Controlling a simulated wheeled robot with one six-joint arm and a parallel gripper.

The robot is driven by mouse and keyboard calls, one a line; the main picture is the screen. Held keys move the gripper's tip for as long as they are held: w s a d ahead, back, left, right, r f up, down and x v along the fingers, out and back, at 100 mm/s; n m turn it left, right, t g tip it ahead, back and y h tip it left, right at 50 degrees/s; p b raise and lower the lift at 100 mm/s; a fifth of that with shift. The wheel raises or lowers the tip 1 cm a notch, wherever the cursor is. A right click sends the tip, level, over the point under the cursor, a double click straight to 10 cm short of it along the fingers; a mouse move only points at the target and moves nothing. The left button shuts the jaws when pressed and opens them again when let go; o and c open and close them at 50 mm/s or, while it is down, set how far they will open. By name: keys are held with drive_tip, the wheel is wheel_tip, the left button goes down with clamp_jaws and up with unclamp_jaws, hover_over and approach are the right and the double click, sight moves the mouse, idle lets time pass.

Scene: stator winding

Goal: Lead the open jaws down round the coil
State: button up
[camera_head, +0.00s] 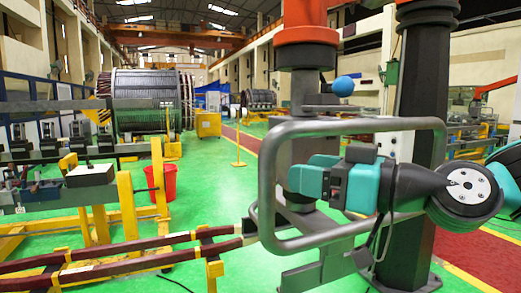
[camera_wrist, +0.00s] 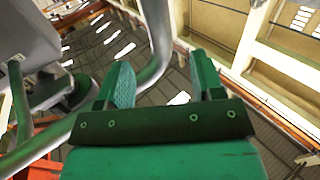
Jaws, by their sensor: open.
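The coil appears to be the long dark-red bars (camera_head: 140,245) at lower left in the head view, lying on yellow stands.
A grey tube frame (camera_head: 352,125) crosses close to my gripper; its depth is hard to tell. A red bucket (camera_head: 161,182) and a workbench (camera_head: 90,176) stand at left. Green floor (camera_head: 215,195) is free between.

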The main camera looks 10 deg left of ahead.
drive_tip(key=p+x, duration=0.4)
drive_tip(key=x, duration=0.5)
drive_tip(key=shift+a, duration=0.4)
drive_tip(key=shift+w, duration=0.15)
clamp_jaws()
idle(1.5)
